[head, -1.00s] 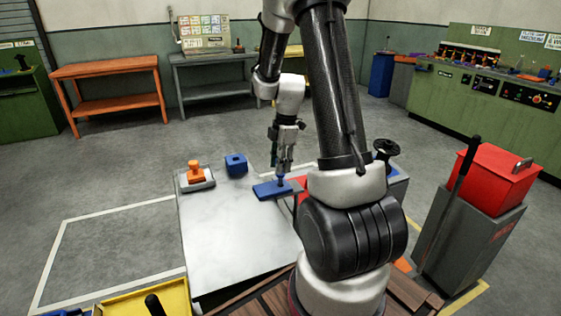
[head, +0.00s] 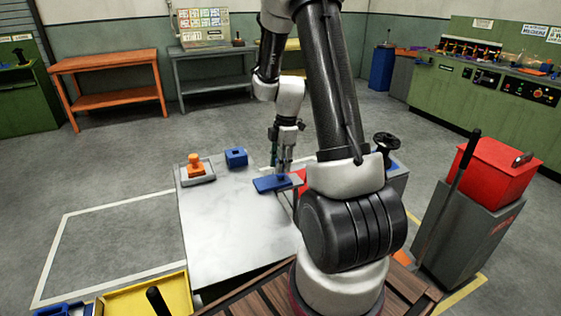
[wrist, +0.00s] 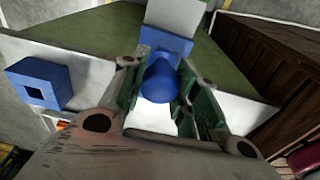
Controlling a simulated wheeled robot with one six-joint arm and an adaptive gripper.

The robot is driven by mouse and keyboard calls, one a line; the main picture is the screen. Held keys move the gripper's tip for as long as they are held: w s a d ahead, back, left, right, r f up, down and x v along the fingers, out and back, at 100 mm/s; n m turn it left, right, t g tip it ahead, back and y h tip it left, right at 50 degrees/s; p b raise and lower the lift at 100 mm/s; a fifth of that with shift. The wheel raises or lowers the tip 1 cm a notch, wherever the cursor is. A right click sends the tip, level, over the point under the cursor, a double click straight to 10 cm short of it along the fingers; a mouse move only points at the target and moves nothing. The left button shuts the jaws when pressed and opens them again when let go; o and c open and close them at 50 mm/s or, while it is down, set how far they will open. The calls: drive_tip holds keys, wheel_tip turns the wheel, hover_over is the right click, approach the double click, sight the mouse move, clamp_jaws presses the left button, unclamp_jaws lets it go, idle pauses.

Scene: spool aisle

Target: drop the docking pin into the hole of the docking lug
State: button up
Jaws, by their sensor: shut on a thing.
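My gripper (head: 283,171) points down at the right edge of the white table and is shut on the blue docking pin (wrist: 159,82), whose rounded end shows between the jaws in the wrist view.
A blue block (head: 236,157) with a square opening and an orange knob (head: 194,160) on a grey base stand at the table's (head: 225,230) far side. A red box (head: 492,172) on a grey stand is to the right. The table's middle is clear.

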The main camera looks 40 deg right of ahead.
drive_tip(key=shift+f, duration=0.75)
drive_tip(key=o, duration=1.2)
drive_tip(key=shift+c, duration=0.2)
drive_tip(key=r, duration=0.4)
drive_tip(key=d+r, duration=0.1)
drive_tip(key=r, duration=0.7)
drive_tip(key=shift+s+d, duration=0.15)
drive_tip(key=shift+d, duration=0.1)
drive_tip(key=shift+s, duration=0.1)
